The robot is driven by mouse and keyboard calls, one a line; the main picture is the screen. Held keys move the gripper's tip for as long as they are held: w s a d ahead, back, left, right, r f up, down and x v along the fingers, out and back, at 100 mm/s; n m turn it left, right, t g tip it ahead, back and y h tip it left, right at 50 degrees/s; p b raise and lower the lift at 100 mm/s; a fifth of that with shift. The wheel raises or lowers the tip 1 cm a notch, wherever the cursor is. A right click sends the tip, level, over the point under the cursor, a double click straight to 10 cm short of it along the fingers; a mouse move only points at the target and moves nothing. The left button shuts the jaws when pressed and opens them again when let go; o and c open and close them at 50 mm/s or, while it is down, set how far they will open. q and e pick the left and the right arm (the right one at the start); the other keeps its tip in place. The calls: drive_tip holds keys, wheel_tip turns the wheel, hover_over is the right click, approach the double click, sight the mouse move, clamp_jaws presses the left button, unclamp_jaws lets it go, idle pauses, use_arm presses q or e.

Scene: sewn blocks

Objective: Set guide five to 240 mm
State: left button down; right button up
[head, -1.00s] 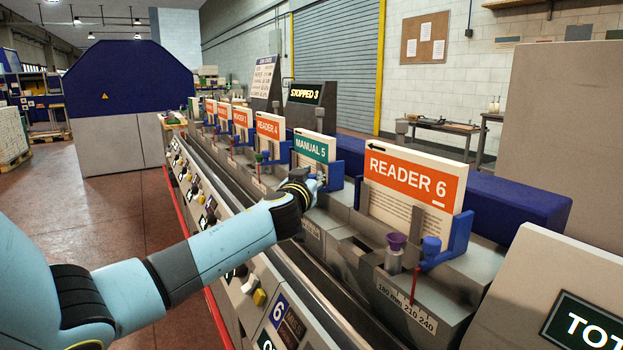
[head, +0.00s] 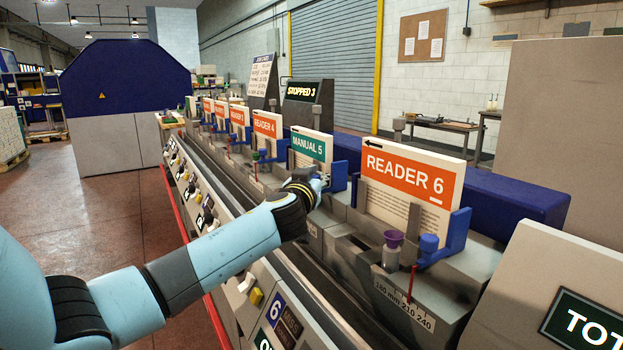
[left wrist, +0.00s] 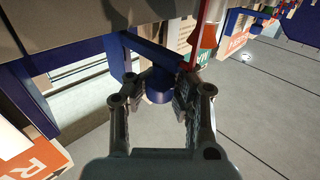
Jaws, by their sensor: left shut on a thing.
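Guide five is the blue bracket (head: 340,176) beside the green "MANUAL 5" block (head: 310,147) in the head view. My left gripper (head: 322,184) reaches it from the left, and its wrist partly covers the station's front. In the left wrist view the two fingers of my left gripper (left wrist: 170,100) are closed around the round blue knob (left wrist: 159,85) on the guide's blue arm (left wrist: 150,48). The scale of station five is hidden behind my arm in the head view, so its setting cannot be read. My right gripper is out of view.
The "READER 4" block (head: 267,125) is behind. A control panel with buttons (head: 256,297) runs below my arm.

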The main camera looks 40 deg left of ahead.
use_arm(q)
drive_tip(key=d, duration=0.1)
drive_tip(key=s+d, duration=0.1)
drive_tip(key=d+f, duration=0.1)
drive_tip(key=shift+s+d+b, duration=0.25)
drive_tip(key=shift+d+b, duration=0.1)
drive_tip(key=shift+b, duration=0.05)
drive_tip(key=shift+a, duration=0.15)
drive_tip(key=c, duration=1.8)
unclamp_jaws()
drive_tip(key=o, duration=0.4)
drive_tip(key=shift+s+r, duration=0.35)
drive_tip(key=shift+s, duration=0.1)
drive_tip(key=shift+o, duration=1.5)
drive_tip(key=shift+w, duration=0.15)
drive_tip(key=shift+r, duration=0.1)
drive_tip(key=v, duration=1.2)
